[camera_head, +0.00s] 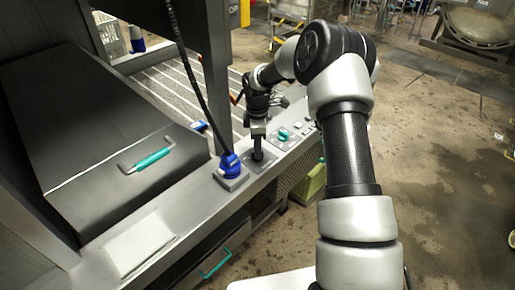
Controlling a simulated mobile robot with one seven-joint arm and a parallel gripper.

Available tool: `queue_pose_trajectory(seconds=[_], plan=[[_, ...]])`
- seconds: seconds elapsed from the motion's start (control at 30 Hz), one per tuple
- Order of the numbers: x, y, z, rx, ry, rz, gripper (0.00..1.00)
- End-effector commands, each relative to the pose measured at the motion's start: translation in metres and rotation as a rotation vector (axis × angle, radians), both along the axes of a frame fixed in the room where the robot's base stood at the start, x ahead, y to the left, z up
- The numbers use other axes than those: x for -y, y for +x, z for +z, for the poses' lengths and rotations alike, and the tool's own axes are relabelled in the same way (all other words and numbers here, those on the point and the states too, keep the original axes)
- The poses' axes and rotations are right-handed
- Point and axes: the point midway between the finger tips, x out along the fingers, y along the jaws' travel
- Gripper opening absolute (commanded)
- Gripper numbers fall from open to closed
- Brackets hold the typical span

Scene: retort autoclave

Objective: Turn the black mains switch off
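My gripper (258,152) points down at the metal ledge beside the machine. Its dark fingertips are at or just above a small square plate (262,166) set in the ledge. The black mains switch cannot be made out apart from the dark fingers there; it may be hidden by them. Whether the fingers touch or grip anything is too small to tell, and so is the gap between them.
A blue plug (230,164) with a black cable (190,75) stands just left of my gripper. A panel with a teal knob (283,134) lies to the right. A dark lid with a teal handle (147,160) is at left. A white sheet (140,244) lies on the ledge's near end.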

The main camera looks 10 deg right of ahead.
Motion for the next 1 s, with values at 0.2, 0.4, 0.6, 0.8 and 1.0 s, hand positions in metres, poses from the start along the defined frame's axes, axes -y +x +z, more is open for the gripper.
queue_pose_trajectory(seconds=[0.2, 0.4, 0.6, 0.8, 1.0], plan=[[0.000, 0.000, 0.000, 0.000, 0.000, -0.001, 0.30], [0.000, 0.000, 0.003, 0.000, 0.000, -0.002, 0.30], [0.000, 0.001, 0.031, 0.004, 0.000, -0.004, 0.30], [0.001, 0.001, 0.080, 0.004, -0.001, -0.003, 0.30], [0.000, 0.001, 0.128, 0.004, 0.000, -0.003, 0.30]])
